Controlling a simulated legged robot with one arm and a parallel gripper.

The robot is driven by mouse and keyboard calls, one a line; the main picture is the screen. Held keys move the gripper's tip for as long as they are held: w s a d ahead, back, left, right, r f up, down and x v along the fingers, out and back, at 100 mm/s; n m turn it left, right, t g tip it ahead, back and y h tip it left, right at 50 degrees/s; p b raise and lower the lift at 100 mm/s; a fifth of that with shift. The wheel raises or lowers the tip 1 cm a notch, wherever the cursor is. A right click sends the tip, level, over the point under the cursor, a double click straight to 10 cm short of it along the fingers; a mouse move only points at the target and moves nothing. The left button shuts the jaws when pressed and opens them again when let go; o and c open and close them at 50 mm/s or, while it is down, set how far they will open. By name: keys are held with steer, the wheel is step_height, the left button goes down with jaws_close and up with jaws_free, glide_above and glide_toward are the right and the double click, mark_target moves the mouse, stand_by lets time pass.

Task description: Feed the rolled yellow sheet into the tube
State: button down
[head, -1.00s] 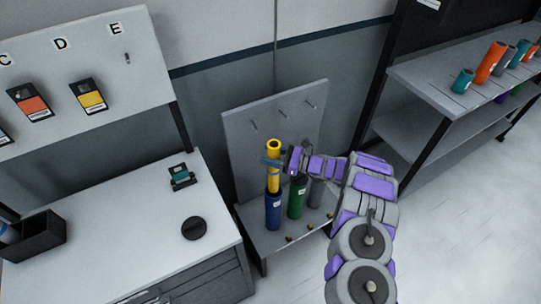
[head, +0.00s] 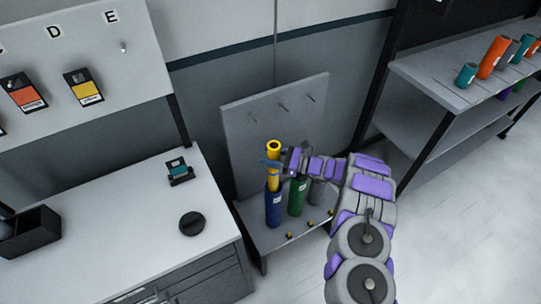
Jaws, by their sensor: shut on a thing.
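The rolled yellow sheet (head: 273,178) stands upright with its lower end inside the mouth of the blue tube (head: 273,209); its upper part rises out of the tube. My gripper (head: 273,163) is shut on the upper part of the roll, reaching in from the right. A green tube (head: 297,196) stands just right of the blue one. A grey tube (head: 316,192) stands beyond it, partly hidden by my arm. How deep the roll's end sits is hidden inside the tube.
The tubes stand on a low grey stand (head: 260,235) with a pegged back panel (head: 240,140). A white workbench (head: 135,225) at left holds a black disc (head: 192,223) and a black bin (head: 32,232). A shelf (head: 440,90) with rolls stands at right.

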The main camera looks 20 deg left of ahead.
step_height(320, 180, down, 6)
steer(key=b, duration=0.4)
steer(key=shift+f, duration=0.15)
stand_by(0.7)
steer(key=shift+c, duration=1.5)
jaws_free()
steer(key=shift+d, duration=0.1)
steer(key=w+d+p, duration=0.1)
steer(key=d+p, duration=0.1)
steer(key=d, duration=1.5)
steer(key=shift+w+f, duration=0.25)
